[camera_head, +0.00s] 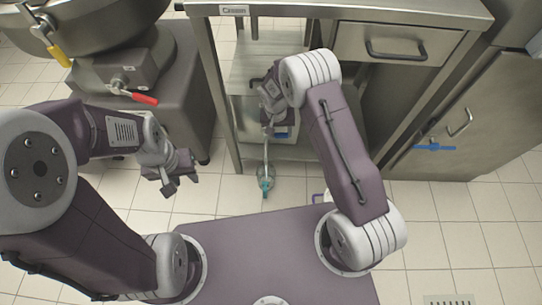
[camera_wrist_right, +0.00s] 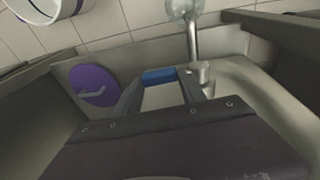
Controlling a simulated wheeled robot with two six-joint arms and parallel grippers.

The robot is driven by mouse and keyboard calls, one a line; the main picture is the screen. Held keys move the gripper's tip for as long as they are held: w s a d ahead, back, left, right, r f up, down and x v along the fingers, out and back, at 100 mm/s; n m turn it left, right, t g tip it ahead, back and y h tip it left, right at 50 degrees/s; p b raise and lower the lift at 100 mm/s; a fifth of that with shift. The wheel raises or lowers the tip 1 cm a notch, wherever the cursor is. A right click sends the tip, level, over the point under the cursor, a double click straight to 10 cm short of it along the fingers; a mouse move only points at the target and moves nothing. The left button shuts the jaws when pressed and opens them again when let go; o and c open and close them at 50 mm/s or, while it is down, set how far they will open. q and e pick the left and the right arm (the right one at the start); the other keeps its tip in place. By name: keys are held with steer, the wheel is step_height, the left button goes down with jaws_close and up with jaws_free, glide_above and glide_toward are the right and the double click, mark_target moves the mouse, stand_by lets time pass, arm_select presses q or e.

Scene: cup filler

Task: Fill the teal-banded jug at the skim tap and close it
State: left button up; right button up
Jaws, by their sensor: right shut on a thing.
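My right gripper (camera_head: 272,108) reaches in under the counter in the head view. In the right wrist view its fingers (camera_wrist_right: 160,92) are shut on a pale thing with a blue band (camera_wrist_right: 159,76); blue also shows beside this gripper in the head view (camera_head: 283,132). I cannot tell whether that thing is a jug. A teal piece (camera_head: 265,186) sits at the lower end of a thin metal rod, below the right gripper; I cannot tell what it belongs to. My left gripper (camera_head: 182,182) is open and empty above the floor. No teal-banded jug is clearly visible.
A steel machine (camera_head: 120,75) with yellow (camera_head: 60,56) and red (camera_head: 144,98) levers stands left. In the wrist view are a metal pipe (camera_wrist_right: 192,40), a purple disc (camera_wrist_right: 93,85) and a white purple-rimmed container (camera_wrist_right: 45,8).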

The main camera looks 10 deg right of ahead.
steer(key=shift+a+r+h, duration=0.3)
steer(key=shift+r+h, duration=0.1)
steer(key=shift+h, duration=0.7)
steer(key=shift+w+a+r+h+b, duration=0.1)
steer(key=shift+w+a+h+b, duration=0.05)
steer(key=shift+a+h+b, duration=0.3)
steer(key=shift+a+r+g+h, duration=0.1)
steer(key=shift+r+g+h, duration=0.3)
steer(key=shift+h, duration=0.35)
steer(key=shift+o, duration=0.3)
steer(key=shift+d+r, duration=0.15)
steer(key=shift+d, duration=0.1)
steer(key=shift+o, duration=0.6)
steer(key=shift+a, duration=0.1)
steer(key=shift+o, duration=1.4)
steer(key=shift+d+r+h+b, duration=0.2)
steer(key=shift+r+h+b, duration=0.05)
steer(key=shift+h+b, duration=0.05)
steer(key=shift+o, duration=0.2)
steer(key=shift+d, duration=0.2)
steer(key=shift+a+f, duration=0.15)
steer(key=shift+c, duration=0.2)
stand_by(2.0)
